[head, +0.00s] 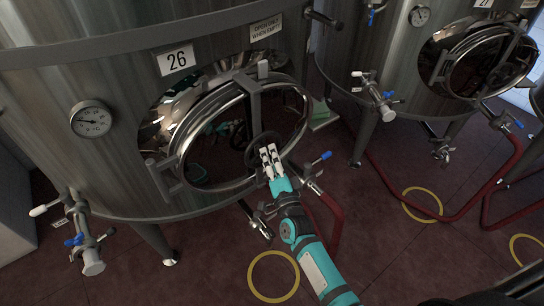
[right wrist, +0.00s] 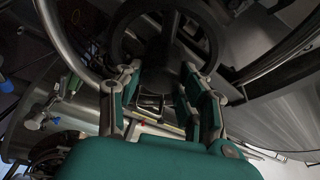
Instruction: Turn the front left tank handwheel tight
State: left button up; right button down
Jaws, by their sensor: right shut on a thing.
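The front left tank (head: 60,150), numbered 26, has a round glass door with a bright metal rim (head: 186,140) and an upright crossbar (head: 255,103). The dark handwheel (head: 254,142) sits on the crossbar. My right gripper (head: 268,151) reaches up from the lower right and is shut on the handwheel. In the right wrist view, the handwheel ring (right wrist: 116,38) fills the top middle, with the fingers of my right gripper (right wrist: 165,78) on either side of its lower part. The exact finger contact is hard to see. My left gripper is not in view.
A valve with a blue lever (head: 320,158) and a red hose (head: 333,212) are close to the right of my right arm. Tank 27 (head: 400,60) stands at the right. A gauge (head: 91,119) is on tank 26. Yellow rings (head: 274,253) mark the floor.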

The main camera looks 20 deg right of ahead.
dwell(0.3)
jog(key=c, duration=0.8)
grip_release()
jog(key=shift+c, duration=0.2)
jog(key=s+f, duration=0.1)
jog(key=s, duration=1.1)
jog(key=shift+f, duration=0.35)
jog(key=shift+a, duration=0.1)
